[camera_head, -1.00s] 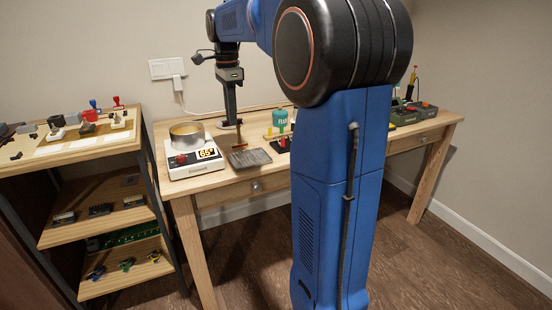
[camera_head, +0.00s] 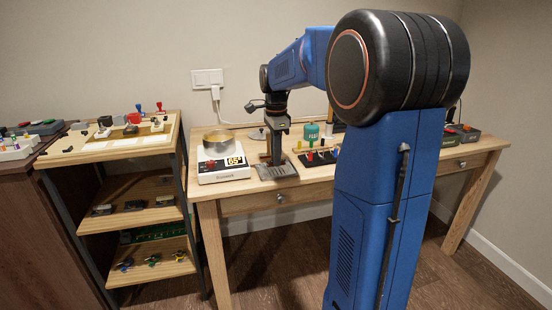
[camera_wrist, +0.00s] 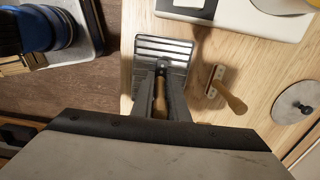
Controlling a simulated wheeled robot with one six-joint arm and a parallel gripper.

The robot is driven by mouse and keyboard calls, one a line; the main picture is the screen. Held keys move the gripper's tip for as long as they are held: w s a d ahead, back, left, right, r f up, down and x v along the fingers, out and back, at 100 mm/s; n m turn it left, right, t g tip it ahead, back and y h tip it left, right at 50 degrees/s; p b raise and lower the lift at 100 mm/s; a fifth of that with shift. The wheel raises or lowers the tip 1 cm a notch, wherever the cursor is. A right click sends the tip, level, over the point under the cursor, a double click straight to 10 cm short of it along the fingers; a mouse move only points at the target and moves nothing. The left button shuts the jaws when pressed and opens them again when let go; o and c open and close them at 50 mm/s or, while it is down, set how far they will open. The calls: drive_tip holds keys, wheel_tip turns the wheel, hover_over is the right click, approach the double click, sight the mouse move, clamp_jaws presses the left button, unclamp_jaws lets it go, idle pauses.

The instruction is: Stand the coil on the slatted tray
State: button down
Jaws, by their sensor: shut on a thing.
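The slatted tray (camera_head: 287,172) is a small grey ribbed plate on the workbench, right of the scale. The wrist view shows its metal slats (camera_wrist: 150,46) directly under my fingers. My gripper (camera_wrist: 161,66) points down over the tray and is shut on a small dark thing (camera_wrist: 162,70), apparently the coil, mostly hidden by the fingers. I cannot tell whether it touches the slats. In the head view my gripper (camera_head: 276,162) reaches down to the tray and hides part of it.
A wooden-handled tool (camera_wrist: 228,97) stands close right of the tray in the wrist view. A white scale (camera_head: 222,172) with a round pan (camera_head: 217,143) is left of the tray. A rack with coloured handles (camera_head: 316,158) and a green jar (camera_head: 312,131) stand to the right.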

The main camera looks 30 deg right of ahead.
drive_tip(key=shift+f, duration=0.4)
drive_tip(key=shift+f, duration=0.1)
drive_tip(key=c, duration=1.7)
unclamp_jaws()
wheel_tip(320, 180, up, 12)
drive_tip(key=shift+a+r, duration=0.1)
drive_tip(key=shift+r, duration=0.05)
drive_tip(key=s+a+f+n+t, duration=0.1)
drive_tip(key=s+a+f+n, duration=0.4)
drive_tip(key=s, duration=0.5)
drive_tip(key=s+a+f+n+t, duration=0.2)
drive_tip(key=s+a+f+n, duration=0.3)
drive_tip(key=s+n, duration=0.4)
drive_tip(key=s+a+f+n+t, duration=0.1)
drive_tip(key=s+a+f+n, duration=0.4)
drive_tip(key=s, duration=0.6)
drive_tip(key=shift+s+a+f+n+t, duration=0.1)
drive_tip(key=shift+a+f+n+t, duration=0.1)
drive_tip(key=shift+f+n, duration=0.4)
drive_tip(key=shift+s+a+f+n+t, duration=0.1)
drive_tip(key=shift+f+n+t, duration=0.1)
drive_tip(key=shift+f+n, duration=0.4)
